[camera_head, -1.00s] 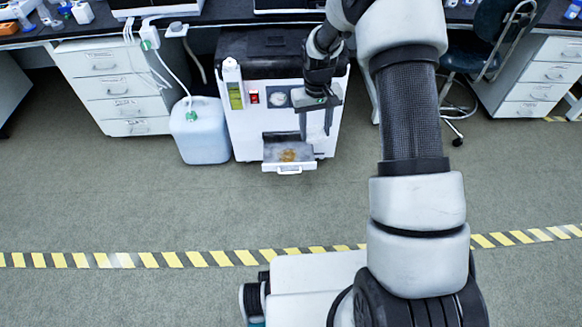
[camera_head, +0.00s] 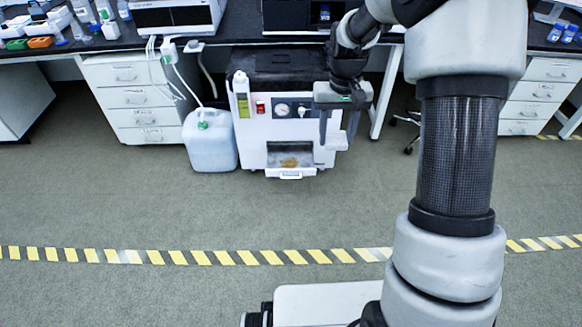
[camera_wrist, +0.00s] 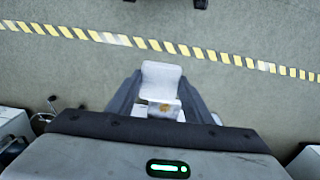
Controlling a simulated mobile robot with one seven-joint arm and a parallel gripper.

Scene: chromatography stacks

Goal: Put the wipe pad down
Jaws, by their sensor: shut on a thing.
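My gripper (camera_head: 338,140) is in front of the right side of the white floor-standing machine, pointing down. In the wrist view, my gripper (camera_wrist: 161,80) has a pale, whitish wipe pad (camera_wrist: 161,72) between its two dark fingers. The pad is hard to make out in the head view against the white machine. No surface is seen touching the pad from below.
The machine (camera_head: 247,135) has an open front tray (camera_head: 290,174) with a brown stain, left of my gripper. A blue-white jug (camera_head: 209,145) stands left of it. The bench (camera_head: 110,42) and drawers (camera_head: 135,100) are behind. The floor in front is clear, crossed by striped tape (camera_head: 200,257).

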